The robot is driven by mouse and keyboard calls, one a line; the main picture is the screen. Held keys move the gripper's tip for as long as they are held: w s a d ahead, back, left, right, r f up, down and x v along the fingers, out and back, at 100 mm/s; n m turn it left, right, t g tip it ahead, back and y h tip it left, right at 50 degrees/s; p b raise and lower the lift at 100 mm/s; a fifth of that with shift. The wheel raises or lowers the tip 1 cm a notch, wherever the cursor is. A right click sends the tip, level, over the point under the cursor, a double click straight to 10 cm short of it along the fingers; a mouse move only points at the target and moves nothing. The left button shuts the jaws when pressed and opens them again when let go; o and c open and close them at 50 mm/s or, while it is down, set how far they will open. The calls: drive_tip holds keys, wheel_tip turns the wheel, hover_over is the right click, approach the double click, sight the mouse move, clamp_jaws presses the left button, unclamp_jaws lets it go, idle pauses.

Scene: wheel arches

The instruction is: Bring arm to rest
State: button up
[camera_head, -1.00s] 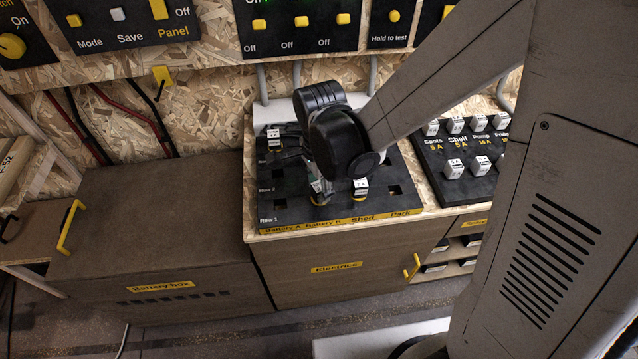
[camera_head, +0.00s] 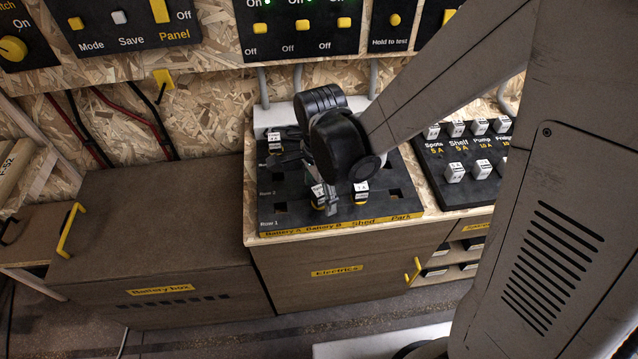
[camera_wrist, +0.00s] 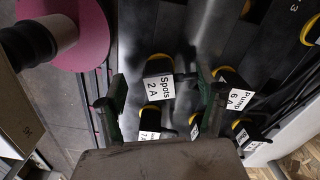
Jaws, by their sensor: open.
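My gripper (camera_head: 308,182) is open above the black fuse board (camera_head: 290,215) in the head view. My dark wrist joint hides part of the board. One white-topped plug (camera_head: 318,193) with a yellow base stands beside the fingers, and another (camera_head: 361,190) stands to its right. A third white-topped plug (camera_head: 274,137) is at the board's back left. In the wrist view my gripper's fingers (camera_wrist: 160,88) are spread apart. A plug labelled "Spots 2 A" (camera_wrist: 158,88) shows between them, apparently beyond the fingertips. A "Pump 6 A" plug (camera_wrist: 238,97) is at the right finger.
A panel of labelled white plugs (camera_head: 455,172) stands right of the board. Switch panels (camera_head: 300,28) hang on the wall behind. A brown battery box (camera_head: 150,225) is at left. Cables (camera_head: 130,115) run down the wall. A pink disc (camera_wrist: 68,30) shows in the wrist view.

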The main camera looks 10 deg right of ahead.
drive_tip(key=shift+r+p, duration=3.2)
drive_tip(key=shift+r, duration=1.35)
drive_tip(key=s+d+r+n+t, duration=0.3)
drive_tip(key=s+d+r+n, duration=0.1)
drive_tip(key=d+r+n, duration=0.2)
drive_tip(key=s+d+r+n+t, duration=0.4)
drive_tip(key=d+r+n, duration=0.3)
drive_tip(key=r, duration=0.4)
drive_tip(key=shift+s+d+n, duration=0.15)
drive_tip(key=shift+s+n, duration=0.25)
drive_tip(key=shift+s, duration=0.25)
drive_tip(key=shift+f, duration=0.1)
